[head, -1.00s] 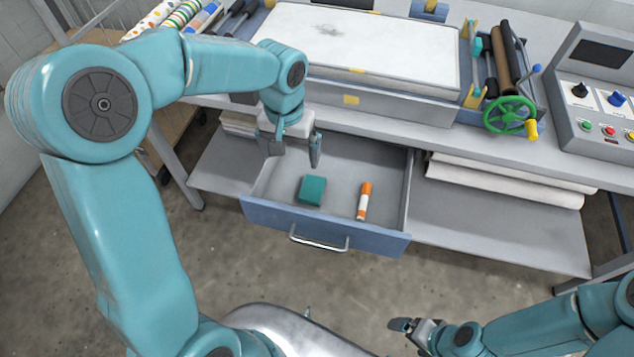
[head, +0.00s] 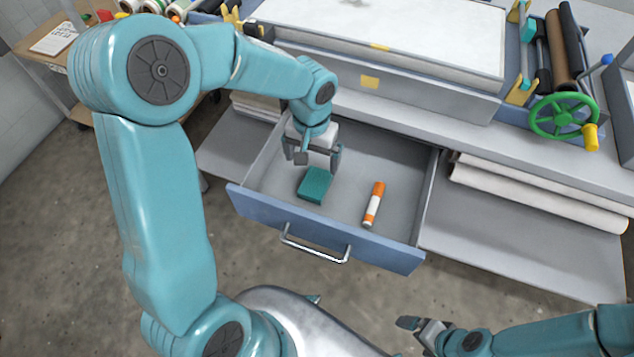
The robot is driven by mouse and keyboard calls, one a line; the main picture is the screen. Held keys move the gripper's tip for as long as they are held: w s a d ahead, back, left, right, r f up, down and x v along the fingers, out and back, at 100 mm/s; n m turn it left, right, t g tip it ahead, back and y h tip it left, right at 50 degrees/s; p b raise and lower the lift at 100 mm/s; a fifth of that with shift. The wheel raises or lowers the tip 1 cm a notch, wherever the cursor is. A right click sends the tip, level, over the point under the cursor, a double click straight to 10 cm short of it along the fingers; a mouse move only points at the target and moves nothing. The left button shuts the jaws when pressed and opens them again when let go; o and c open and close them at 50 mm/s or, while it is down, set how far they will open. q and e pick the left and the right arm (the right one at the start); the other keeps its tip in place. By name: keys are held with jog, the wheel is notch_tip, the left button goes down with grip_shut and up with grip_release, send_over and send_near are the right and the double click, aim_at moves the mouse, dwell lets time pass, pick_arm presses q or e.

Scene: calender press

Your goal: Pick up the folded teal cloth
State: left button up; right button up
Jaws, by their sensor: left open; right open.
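The folded teal cloth (head: 315,185) lies as a small flat block on the floor of the open drawer (head: 400,180), left of its middle. My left gripper (head: 313,164) is open, pointing down, just above and behind the cloth in the view. Its fingers appear apart from the cloth, and nothing is between them. The exact height above the cloth is hard to tell. My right gripper (head: 415,330) is open and empty at the bottom of the view, in front of the drawer and away from it.
An orange and white tube (head: 374,205) lies in the drawer right of the cloth. The drawer front with its handle (head: 312,251) faces me. Above is the press bed (head: 400,30) with a green handwheel (head: 563,116) at right. Rolled sheets (head: 540,190) lie on the lower shelf.

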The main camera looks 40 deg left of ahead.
aim_at(315, 182)
pick_arm(q)
notch_tip(315, 182, down, 3)
jog(key=shift+s+d+f, duration=0.1)
jog(key=shift+s, duration=0.05)
jog(key=shift+s+f, duration=0.15)
jog(key=shift+f, duration=0.1)
jog(key=shift+w+d+f, duration=0.1)
jog(key=shift+w+f, duration=0.05)
jog(key=shift+f, duration=0.8)
jog(key=shift+w+d+f, duration=0.1)
jog(key=shift+w+f, duration=0.05)
jog(key=shift+f, duration=0.75)
jog(key=shift+w+f, duration=0.15)
jog(key=shift+f, duration=0.8)
